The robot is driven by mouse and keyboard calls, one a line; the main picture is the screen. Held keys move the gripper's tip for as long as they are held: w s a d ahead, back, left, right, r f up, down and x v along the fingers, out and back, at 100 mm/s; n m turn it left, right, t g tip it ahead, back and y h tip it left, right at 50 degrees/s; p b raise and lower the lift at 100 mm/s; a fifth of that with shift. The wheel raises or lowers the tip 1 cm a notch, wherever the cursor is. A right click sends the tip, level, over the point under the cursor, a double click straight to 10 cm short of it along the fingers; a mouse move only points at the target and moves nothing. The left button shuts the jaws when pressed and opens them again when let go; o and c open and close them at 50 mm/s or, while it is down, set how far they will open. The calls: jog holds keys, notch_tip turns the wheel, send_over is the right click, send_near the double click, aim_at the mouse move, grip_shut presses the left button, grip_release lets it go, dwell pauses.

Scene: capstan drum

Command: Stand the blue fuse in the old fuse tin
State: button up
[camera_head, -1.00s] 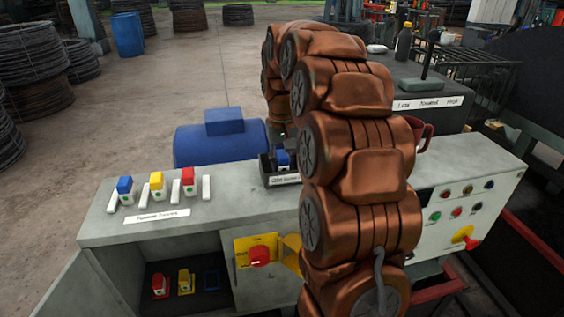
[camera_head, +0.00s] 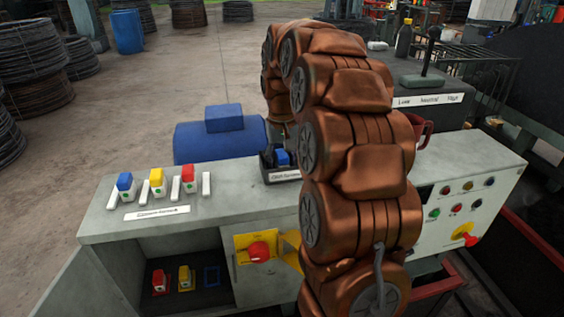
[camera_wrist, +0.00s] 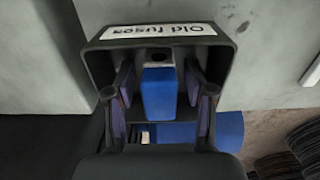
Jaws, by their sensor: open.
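The old fuse tin (camera_wrist: 225,60) is a dark open box labelled "Old fuses". In the head view the tin (camera_head: 267,171) stands on the grey cabinet top, partly hidden by my arm. A blue fuse (camera_wrist: 158,94) with a pale lower part is inside the tin, and looks upright; its base is hidden. The fuse's blue top (camera_head: 282,158) also shows in the head view. My gripper (camera_wrist: 160,88) is open, with one finger on each side of the fuse and a visible gap at both sides. The fingertips reach down inside the tin walls.
Blue (camera_head: 125,184), yellow (camera_head: 157,181) and red (camera_head: 189,179) fuses stand in a row between white dividers on the cabinet top. Red (camera_head: 160,281) and yellow (camera_head: 186,279) fuses sit in the open compartment beside an empty blue outline (camera_head: 211,277). A blue motor (camera_head: 215,140) lies behind.

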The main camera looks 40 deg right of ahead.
aim_at(282, 153)
jog(key=shift+r+b, duration=1)
jog(key=shift+r, duration=3.1)
jog(key=shift+r+p, duration=0.35)
jog(key=shift+r, duration=1.75)
jog(key=s+a+f+n+g, duration=0.1)
jog(key=s+a+f+n, duration=0.1)
jog(key=s+a+f, duration=0.35)
jog(key=s+a+f+n, duration=0.1)
jog(key=s+a+f, duration=0.1)
jog(key=s+a, duration=0.6)
jog(key=s+a+f, duration=0.3)
jog(key=s+f, duration=0.2)
jog(key=s, duration=0.3)
jog(key=s+a+f+n, duration=0.1)
jog(key=s+a+f, duration=0.3)
jog(key=s, duration=0.5)
notch_tip(282, 153, down, 2)
jog(key=shift+a+f+n+g, duration=0.2)
jog(key=shift+n+g, duration=0.1)
jog(key=shift+g, duration=0.1)
